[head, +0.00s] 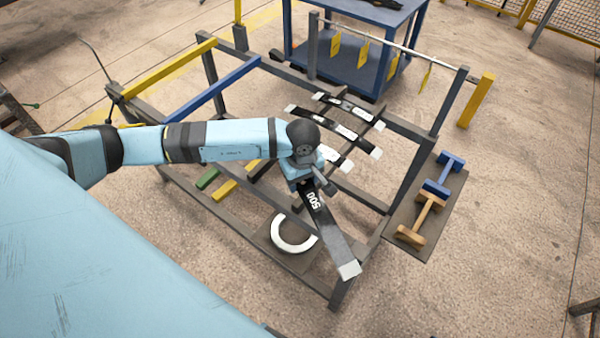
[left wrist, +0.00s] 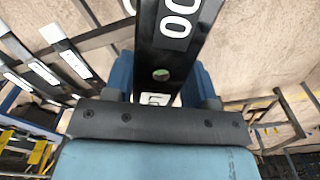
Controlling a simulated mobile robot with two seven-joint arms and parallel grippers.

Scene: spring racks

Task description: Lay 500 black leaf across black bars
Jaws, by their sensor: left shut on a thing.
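The 500 black leaf (head: 328,232) is a long flat black strip with a white "500" and a pale end. It slants down to the right in the head view, over the rack's near corner. My left gripper (head: 308,187) is shut on its upper end. In the left wrist view the leaf (left wrist: 172,50) runs up between the fingers of the gripper (left wrist: 163,85). The dark bars (head: 367,127) on the rack's right half have several black leaves with pale ends (head: 333,127) lying across them, partly behind my gripper. My right gripper is not in view.
A white ring (head: 292,236) lies on a dark plate low in the rack. A blue rail (head: 215,88) and a yellow rail (head: 170,67) cross the rack's left side. Yellow tags (head: 363,54) hang behind.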

